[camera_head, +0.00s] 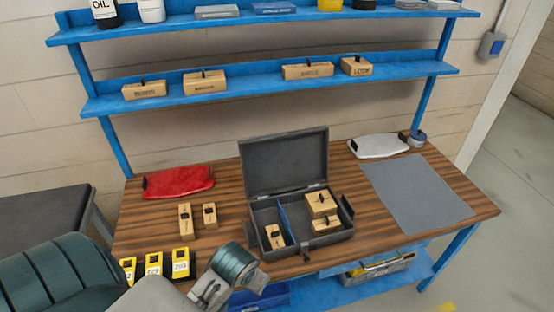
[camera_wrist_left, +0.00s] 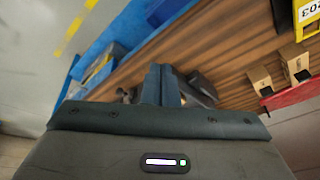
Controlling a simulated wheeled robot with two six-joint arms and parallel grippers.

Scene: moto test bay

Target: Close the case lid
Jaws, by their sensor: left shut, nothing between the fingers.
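The grey case (camera_head: 335,236) stands on the wooden workbench with its lid (camera_head: 284,162) raised upright at the back edge. A blue divider splits the inside. One wooden block (camera_head: 275,237) lies in the left compartment, and several wooden blocks (camera_head: 321,204) lie in the right one. My left arm reaches in from the lower left, its wrist short of the case's front left. In the left wrist view my left gripper (camera_wrist_left: 162,84) is shut and empty, with dark shapes beyond the fingers that I cannot clearly identify. My right gripper is not in view.
A grey mat (camera_head: 417,193) and white pouch (camera_head: 378,146) lie right. Blue shelves (camera_head: 270,81) stand behind. Bare bench lies between the case and mat.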

